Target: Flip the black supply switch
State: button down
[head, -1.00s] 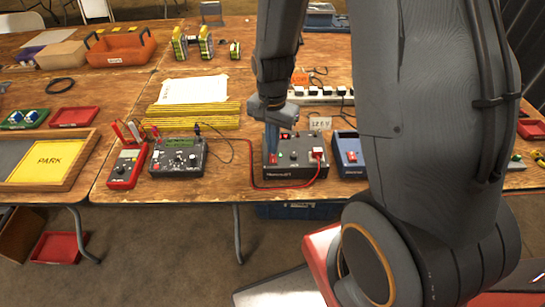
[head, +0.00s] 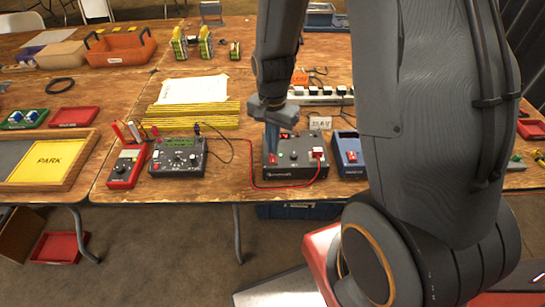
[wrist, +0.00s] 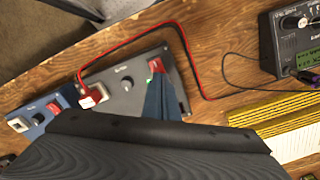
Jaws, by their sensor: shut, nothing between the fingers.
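The black supply (head: 308,170) is a dark box at the table's front edge, with a red switch (head: 272,159) at its left, a knob and a small red display. It also shows in the wrist view (wrist: 105,75), where its red switch (wrist: 156,64) is at the fingertips and a small green light shows beside them. My gripper (head: 272,148) is shut and empty, pointing down right at the red switch. In the wrist view my blue fingers (wrist: 155,84) partly cover that end of the box. I cannot tell whether they touch the switch or which way it is set.
A blue supply (head: 348,158) with its own red switch stands just right of the black one. A red lead loops from the black supply across the table. A meter (head: 178,158) and a red handheld device (head: 127,168) stand left. A power strip (head: 318,97) lies behind.

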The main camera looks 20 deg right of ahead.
jog(key=shift+f+b, duration=0.3)
jog(key=shift+f, duration=0.3)
dwell(0.3)
notch_tip(320, 180, up, 7)
jog(key=p, duration=0.6)
dwell(0.3)
dwell(0.4)
jog(key=shift+r, duration=0.1)
jog(key=s+r+n+t+b, duration=0.1)
jog(key=s+r+n+b, duration=0.2)
jog(key=s+r+n, duration=0.4)
jog(key=s+n, duration=0.2)
jog(key=shift+s+r+n+b, duration=0.25)
jog(key=shift+r+n+b, duration=0.05)
jog(key=shift+r+b, duration=0.1)
jog(key=shift+a, duration=0.15)
dwell(0.5)
